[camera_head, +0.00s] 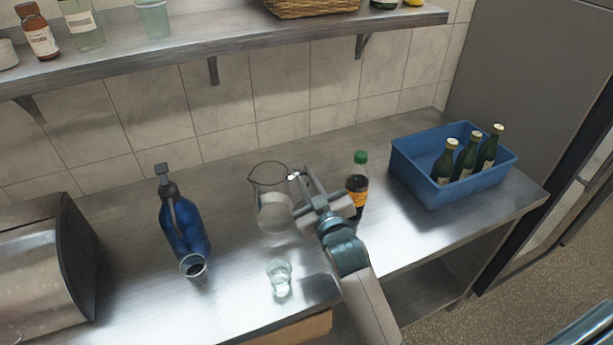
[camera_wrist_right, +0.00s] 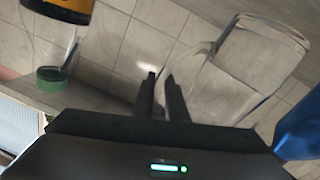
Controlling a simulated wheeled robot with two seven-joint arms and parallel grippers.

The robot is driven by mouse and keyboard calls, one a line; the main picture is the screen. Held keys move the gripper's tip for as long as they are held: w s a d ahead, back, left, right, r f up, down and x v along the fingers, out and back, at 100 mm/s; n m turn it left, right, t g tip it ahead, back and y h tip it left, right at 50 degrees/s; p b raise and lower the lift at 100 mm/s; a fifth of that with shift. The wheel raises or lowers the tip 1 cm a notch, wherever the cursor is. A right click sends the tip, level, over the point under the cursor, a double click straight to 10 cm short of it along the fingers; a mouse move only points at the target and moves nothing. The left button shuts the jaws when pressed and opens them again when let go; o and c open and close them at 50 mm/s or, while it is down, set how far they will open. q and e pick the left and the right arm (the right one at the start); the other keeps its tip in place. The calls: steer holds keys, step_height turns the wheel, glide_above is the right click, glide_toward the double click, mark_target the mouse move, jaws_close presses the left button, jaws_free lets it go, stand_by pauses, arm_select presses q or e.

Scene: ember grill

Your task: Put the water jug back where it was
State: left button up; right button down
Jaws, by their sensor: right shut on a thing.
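The clear glass water jug (camera_head: 272,205) is upright near the middle of the steel counter. I cannot tell whether its base touches the counter or is slightly above it. My right gripper (camera_head: 302,186) is at the jug's right side, shut on its handle. In the right wrist view, the fingers (camera_wrist_right: 163,88) are close together and the jug (camera_wrist_right: 238,78) shows beside them, its see-through body tilted in that picture. The handle is mostly hidden by the gripper. My left gripper is not in view.
A green-capped bottle (camera_head: 357,185) stands close right of my right gripper. A drinking glass (camera_head: 280,278) is in front of the jug. A blue siphon bottle (camera_head: 183,225) and small cup (camera_head: 193,265) are left. A blue crate (camera_head: 430,190) holds green bottles. A shelf (camera_head: 230,48) overhangs the back.

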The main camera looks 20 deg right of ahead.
steer(key=shift+f+p, duration=0.55)
steer(key=shift+f, duration=1.25)
steer(key=c, duration=1.9)
jaws_free()
steer(key=shift+f, duration=0.2)
steer(key=shift+o, duration=0.7)
steer(key=shift+s, duration=0.1)
steer(key=shift+r, duration=0.2)
steer(key=shift+s+f, duration=0.15)
steer(key=s+b, duration=0.3)
steer(key=s, duration=0.8)
steer(key=shift+s+a+b, duration=0.25)
steer(key=shift+s+b, duration=0.05)
